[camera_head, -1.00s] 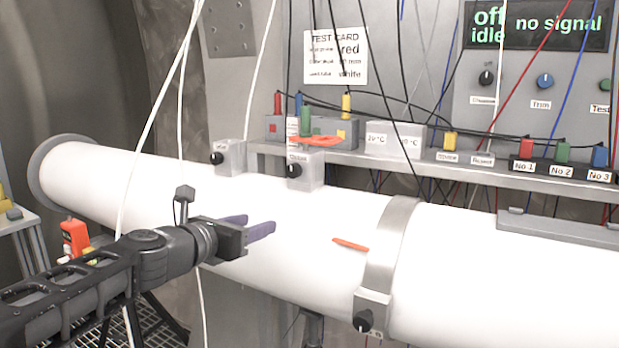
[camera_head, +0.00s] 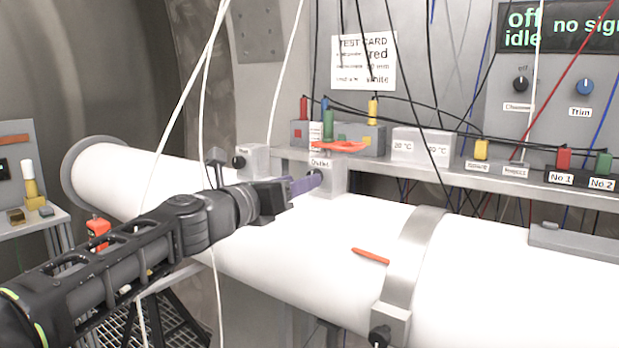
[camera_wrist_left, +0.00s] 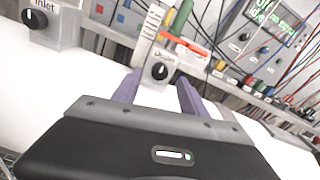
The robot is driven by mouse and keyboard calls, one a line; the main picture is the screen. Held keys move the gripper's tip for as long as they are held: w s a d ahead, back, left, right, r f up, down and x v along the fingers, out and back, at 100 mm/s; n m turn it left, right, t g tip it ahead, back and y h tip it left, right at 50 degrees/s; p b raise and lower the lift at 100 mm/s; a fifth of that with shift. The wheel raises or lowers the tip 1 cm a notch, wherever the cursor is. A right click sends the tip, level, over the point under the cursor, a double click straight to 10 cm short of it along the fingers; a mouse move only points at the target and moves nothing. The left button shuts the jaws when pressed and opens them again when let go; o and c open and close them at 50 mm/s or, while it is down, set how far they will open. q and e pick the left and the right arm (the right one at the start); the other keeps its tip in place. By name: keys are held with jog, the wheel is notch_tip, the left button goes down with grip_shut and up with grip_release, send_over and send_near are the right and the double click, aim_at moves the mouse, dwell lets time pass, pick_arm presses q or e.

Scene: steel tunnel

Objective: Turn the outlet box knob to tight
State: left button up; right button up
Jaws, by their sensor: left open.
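The outlet box (camera_head: 328,176) is a small grey box on the far side of the white pipe, below the shelf, with an "Outlet" label. Its black knob with a white mark shows in the left wrist view (camera_wrist_left: 160,71). My left gripper (camera_head: 312,182) is open, its two purple fingers pointing at the outlet box. In the left wrist view its fingertips (camera_wrist_left: 157,80) stand either side of the knob, with space around the knob. In the head view the fingers partly cover the knob. I cannot tell whether the fingers reach it in depth. My right gripper is not in view.
The inlet box (camera_wrist_left: 52,22) with its own knob stands left of the outlet box. A red-orange clip-like tool (camera_head: 340,147) lies above the outlet box. An orange strip (camera_head: 370,256) lies on the white pipe (camera_head: 480,285), next to a metal band (camera_head: 407,262). Cables hang in front.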

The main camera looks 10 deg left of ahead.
pick_arm(q)
jog(key=x, duration=0.4)
jog(key=shift+w+d+p, duration=0.1)
jog(key=shift+w+p, duration=0.15)
jog(key=shift+p, duration=0.05)
jog(key=shift+c, duration=0.3)
grip_shut()
